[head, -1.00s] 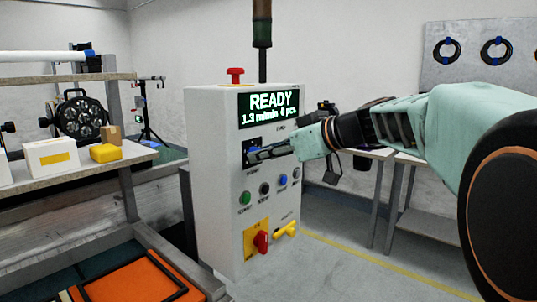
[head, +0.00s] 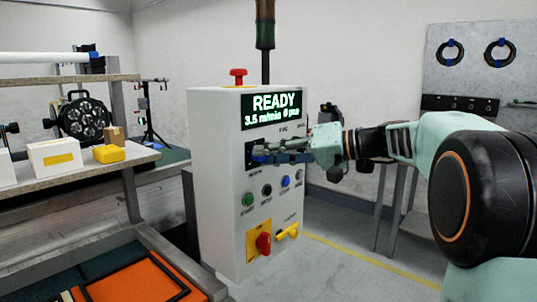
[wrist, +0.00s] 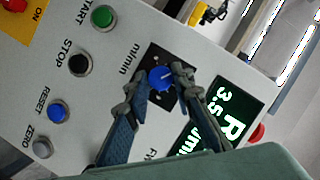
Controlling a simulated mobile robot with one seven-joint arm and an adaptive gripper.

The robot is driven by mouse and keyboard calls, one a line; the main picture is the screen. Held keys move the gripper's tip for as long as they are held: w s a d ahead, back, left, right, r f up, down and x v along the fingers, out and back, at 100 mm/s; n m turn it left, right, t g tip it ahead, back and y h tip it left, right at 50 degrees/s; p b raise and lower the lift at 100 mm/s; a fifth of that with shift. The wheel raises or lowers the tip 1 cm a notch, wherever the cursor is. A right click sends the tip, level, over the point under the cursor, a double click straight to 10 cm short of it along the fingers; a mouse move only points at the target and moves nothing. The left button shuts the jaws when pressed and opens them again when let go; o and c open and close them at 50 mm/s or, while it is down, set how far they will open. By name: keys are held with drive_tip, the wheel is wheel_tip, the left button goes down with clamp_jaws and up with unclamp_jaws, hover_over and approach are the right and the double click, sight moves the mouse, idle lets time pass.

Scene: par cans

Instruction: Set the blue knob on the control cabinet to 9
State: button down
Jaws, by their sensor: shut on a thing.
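The control cabinet (head: 215,200) is a white box in the middle of the head view. The blue knob (wrist: 160,77) sits on a black dial plate marked m/min in the wrist view. It has a light pointer line. My gripper (wrist: 159,84) is shut on the knob, one finger on each side. In the head view my gripper (head: 265,152) reaches in from the right and mostly hides the knob. The green display (head: 272,108) reads READY and 3.5 m/min; the piece count is blurred. The dial numbers are too small to read.
A green button (wrist: 103,17), a black one (wrist: 79,65), a blue one (wrist: 58,111) and a grey one (wrist: 42,148) sit beside the dial. A red knob (head: 263,243) and a yellow handle (head: 287,231) are lower. A red mushroom button (head: 238,76) tops the cabinet.

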drive_tip(key=shift+s+a+f+m+t+y+p, duration=0.15)
drive_tip(key=shift+m+t+y+p, duration=1)
drive_tip(key=shift+m, duration=3.4)
drive_tip(key=shift+d+f+m+t+y+p, duration=0.15)
drive_tip(key=shift+m+t+p, duration=1.85)
drive_tip(key=shift+m, duration=2.5)
drive_tip(key=shift+s+a+f+m+t+y+p, duration=0.15)
drive_tip(key=shift+m+t+y+p, duration=0.6)
drive_tip(key=shift+m+p, duration=2.7)
drive_tip(key=shift+m+h+b, duration=0.35)
drive_tip(key=shift+m+b, duration=0.7)
drive_tip(key=shift+m, duration=0.15)
drive_tip(key=c, duration=1.7)
unclamp_jaws()
drive_tip(key=shift+f, duration=0.1)
